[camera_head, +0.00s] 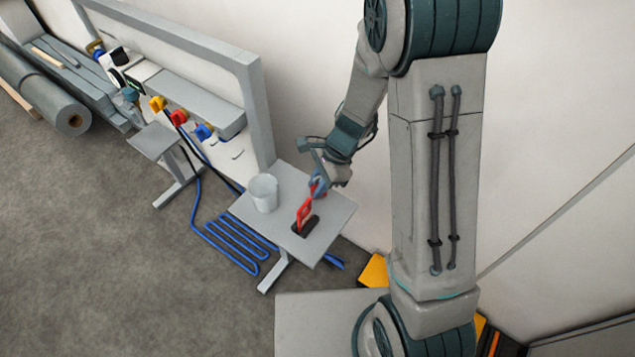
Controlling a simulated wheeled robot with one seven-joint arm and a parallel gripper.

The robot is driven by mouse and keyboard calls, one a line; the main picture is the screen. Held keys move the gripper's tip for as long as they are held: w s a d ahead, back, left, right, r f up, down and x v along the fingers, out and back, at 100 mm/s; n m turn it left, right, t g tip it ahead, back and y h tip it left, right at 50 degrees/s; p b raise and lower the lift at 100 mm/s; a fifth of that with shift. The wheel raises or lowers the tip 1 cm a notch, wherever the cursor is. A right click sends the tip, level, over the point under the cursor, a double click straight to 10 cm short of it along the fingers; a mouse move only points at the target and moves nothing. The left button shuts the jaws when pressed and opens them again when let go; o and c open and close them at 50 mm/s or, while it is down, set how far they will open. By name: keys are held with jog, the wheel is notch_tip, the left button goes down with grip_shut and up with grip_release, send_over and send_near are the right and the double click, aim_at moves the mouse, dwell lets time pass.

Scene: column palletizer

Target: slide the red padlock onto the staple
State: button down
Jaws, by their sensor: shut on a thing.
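My gripper (318,183) is at the end of my arm, above the small grey table, and is shut on the red padlock (304,213). The padlock looks like a narrow red shape that hangs tilted below the fingers. Its lower end is over or close to a dark oblong patch (309,226) on the table top. I cannot tell whether the padlock touches the table. The staple cannot be made out at this size.
A whitish cup (264,193) stands on the small table (335,212), left of the padlock. A grey frame (255,105) with yellow (157,103), red (178,118) and blue (203,132) parts stands further left. Blue hose (232,243) lies on the floor.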

jog(key=shift+f, duration=0.3)
jog(key=c, duration=1.3)
grip_release()
